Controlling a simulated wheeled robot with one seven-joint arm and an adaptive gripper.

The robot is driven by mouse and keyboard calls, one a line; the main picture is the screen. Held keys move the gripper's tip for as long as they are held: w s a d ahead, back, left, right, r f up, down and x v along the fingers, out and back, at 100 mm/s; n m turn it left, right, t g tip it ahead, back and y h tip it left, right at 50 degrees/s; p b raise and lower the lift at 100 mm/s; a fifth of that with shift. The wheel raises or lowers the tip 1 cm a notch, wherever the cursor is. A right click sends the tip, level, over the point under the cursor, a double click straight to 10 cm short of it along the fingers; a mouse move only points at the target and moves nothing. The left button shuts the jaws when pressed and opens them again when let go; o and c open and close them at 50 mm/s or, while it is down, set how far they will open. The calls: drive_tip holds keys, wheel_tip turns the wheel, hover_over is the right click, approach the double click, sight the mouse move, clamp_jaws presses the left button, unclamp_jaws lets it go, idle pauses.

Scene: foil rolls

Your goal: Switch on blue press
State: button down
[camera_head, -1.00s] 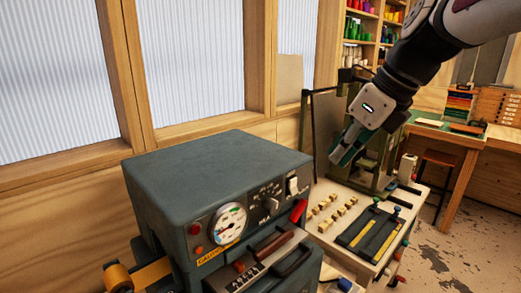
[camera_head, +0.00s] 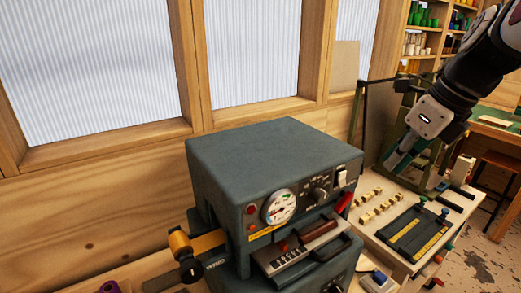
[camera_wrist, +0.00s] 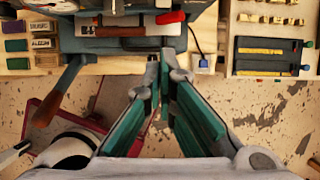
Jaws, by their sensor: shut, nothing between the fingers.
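The blue press (camera_head: 265,150) is a blue-grey box-shaped machine in the middle of the head view. Its front has a round gauge (camera_head: 279,206), a black knob (camera_head: 319,193) and a white rocker switch (camera_head: 342,179) near the right corner; I cannot tell the switch's position. The lower front of the press (camera_wrist: 115,44) shows at the top of the wrist view. My gripper (camera_head: 393,162) hangs to the right of the press, apart from it, above the side table. In the wrist view its green-padded fingers (camera_wrist: 160,65) come together at the tips, shut and empty.
A gold foil roll (camera_head: 181,242) sits on the press's left side. A red-tipped lever (camera_head: 344,203) and dark handle (camera_head: 333,247) stick out in front. A side table with brass type pieces (camera_head: 372,207) and a black tray (camera_head: 421,231) stands right. A wooden-handled lever (camera_wrist: 45,110) is left in the wrist view.

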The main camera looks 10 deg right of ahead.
sight(342, 179)
drive_tip(key=w+r+x, duration=0.1)
drive_tip(key=w+x, duration=0.1)
drive_tip(key=x, duration=1.1)
drive_tip(key=shift+w+a+p, duration=0.25)
drive_tip(key=shift+a+p, duration=0.1)
drive_tip(key=shift+a, duration=0.05)
drive_tip(key=shift+w+r, duration=0.1)
